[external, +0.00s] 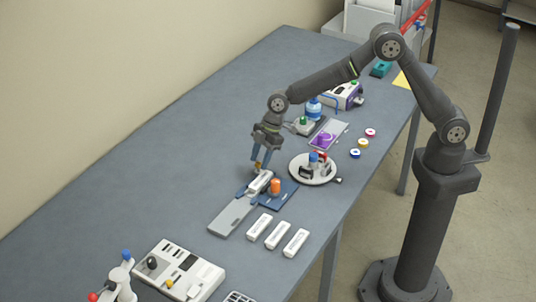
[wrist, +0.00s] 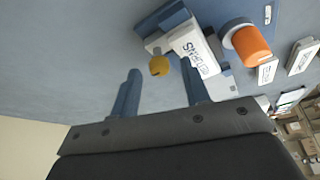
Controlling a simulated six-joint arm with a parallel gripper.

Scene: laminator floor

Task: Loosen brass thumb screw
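The brass thumb screw (wrist: 159,65) is a small round golden knob at the end of a white labelled block (wrist: 197,52). The block sits in a blue fixture (wrist: 165,18). In the external view the white block (external: 260,183) lies in the fixture beside an orange knob (external: 275,187), and my gripper (external: 261,164) points down at its far end. In the wrist view my two blue fingers are apart, one to either side of the screw in the picture.
A grey plate (external: 231,216) lies at the fixture's near end, with several white blocks (external: 277,236) to its right. A round white tray (external: 300,177) with coloured items stands right of the fixture. The table (external: 150,180) left of the fixture is clear.

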